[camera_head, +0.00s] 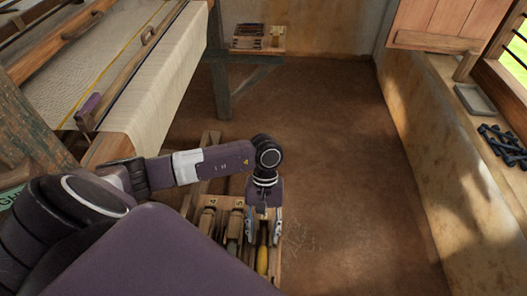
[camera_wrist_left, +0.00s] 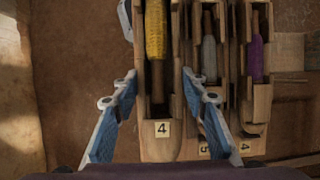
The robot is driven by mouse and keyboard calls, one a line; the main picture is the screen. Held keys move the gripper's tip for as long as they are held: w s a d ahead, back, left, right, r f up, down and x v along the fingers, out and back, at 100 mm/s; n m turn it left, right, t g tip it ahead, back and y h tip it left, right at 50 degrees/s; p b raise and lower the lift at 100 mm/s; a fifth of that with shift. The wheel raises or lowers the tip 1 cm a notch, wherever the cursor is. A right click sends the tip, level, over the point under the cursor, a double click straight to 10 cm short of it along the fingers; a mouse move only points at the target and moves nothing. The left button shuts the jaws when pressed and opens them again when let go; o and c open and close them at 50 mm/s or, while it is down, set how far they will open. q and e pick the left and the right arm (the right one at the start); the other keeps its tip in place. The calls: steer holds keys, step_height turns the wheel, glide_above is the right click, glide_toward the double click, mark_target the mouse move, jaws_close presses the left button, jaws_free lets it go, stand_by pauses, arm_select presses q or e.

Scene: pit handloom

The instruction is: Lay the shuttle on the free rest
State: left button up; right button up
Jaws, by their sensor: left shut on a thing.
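My left gripper (camera_head: 264,236) points down over a wooden rack (camera_head: 208,228) at the bottom middle of the head view. It is shut on a wooden shuttle with a yellow bobbin (camera_head: 262,262). In the left wrist view the fingers stand on both sides of this shuttle (camera_wrist_left: 178,148), which bears a tag 4 on its end. Shuttles with a grey bobbin (camera_wrist_left: 209,58) and a purple bobbin (camera_wrist_left: 256,58) lie beside it to the right. I cannot tell whether the held shuttle touches the rack. No free rest can be made out. My right gripper is out of view.
The loom (camera_head: 160,90) with pale cloth stands at the left. A low stand (camera_head: 258,45) with small things is at the back. A grey tray (camera_head: 475,100) and dark blue pieces (camera_head: 503,145) lie on the right ledge. The brown floor (camera_head: 340,150) is clear.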

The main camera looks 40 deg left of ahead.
arm_select(q)
steer(key=shift+d+f+b, duration=0.1)
steer(key=shift+f+b, duration=0.85)
steer(key=shift+f, duration=1.3)
step_height(320, 180, down, 4)
steer(key=b, duration=0.5)
steer(key=o, duration=1.4)
steer(key=shift+o, duration=0.2)
steer(key=shift+r, duration=0.1)
steer(key=shift+r+p, duration=1.95)
steer(key=shift+r, duration=2)
